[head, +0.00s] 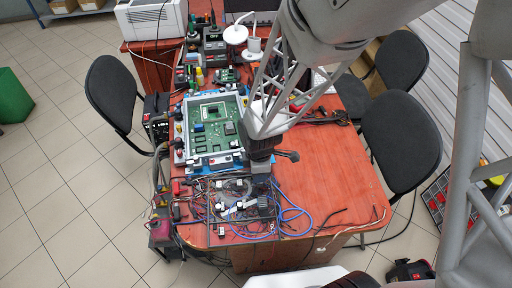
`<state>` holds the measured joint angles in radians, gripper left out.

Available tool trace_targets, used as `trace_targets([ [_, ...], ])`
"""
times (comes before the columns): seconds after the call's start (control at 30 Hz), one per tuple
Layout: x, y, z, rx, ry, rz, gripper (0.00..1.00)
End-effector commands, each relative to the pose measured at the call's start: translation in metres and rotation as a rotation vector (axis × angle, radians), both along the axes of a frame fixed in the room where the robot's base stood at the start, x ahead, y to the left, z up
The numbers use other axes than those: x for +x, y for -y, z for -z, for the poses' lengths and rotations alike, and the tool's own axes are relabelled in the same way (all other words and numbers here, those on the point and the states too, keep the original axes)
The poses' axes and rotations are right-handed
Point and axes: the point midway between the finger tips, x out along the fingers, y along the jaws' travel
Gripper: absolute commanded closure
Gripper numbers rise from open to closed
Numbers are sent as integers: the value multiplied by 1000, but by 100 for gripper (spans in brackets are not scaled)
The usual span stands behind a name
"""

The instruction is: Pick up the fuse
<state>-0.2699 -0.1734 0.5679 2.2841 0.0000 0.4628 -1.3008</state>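My gripper (262,160) is the dark end of my arm, over the table (345,175) just right of the green circuit board (213,125). Its fingers are too small and dark to tell open from shut, and nothing can be made out in them. I cannot pick out a fuse with certainty. Several small parts lie among the wires below the gripper, including a white piece (240,208), but they are too small to name. My arm hides part of the table behind it.
Blue hose (292,222) loops over the front of the table by a tangle of wires. The table's right part is mostly bare. A desk lamp (235,33) stands at the back. Black chairs (118,95) (400,130) stand on both sides.

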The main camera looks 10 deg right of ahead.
Motion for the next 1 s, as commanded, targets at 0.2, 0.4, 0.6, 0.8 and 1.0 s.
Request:
trace_targets([
  [0.2, 0, 0, 0, 0, 0, 0, 62],
  [0.4, 0, 0, 3, 0, -1, 0, 62],
  [0.6, -1, 0, 18, -1, -2, 0, 62],
  [0.8, 0, -1, 38, -1, -3, 0, 62],
  [1.0, 0, -1, 51, 0, -1, 0, 62],
])
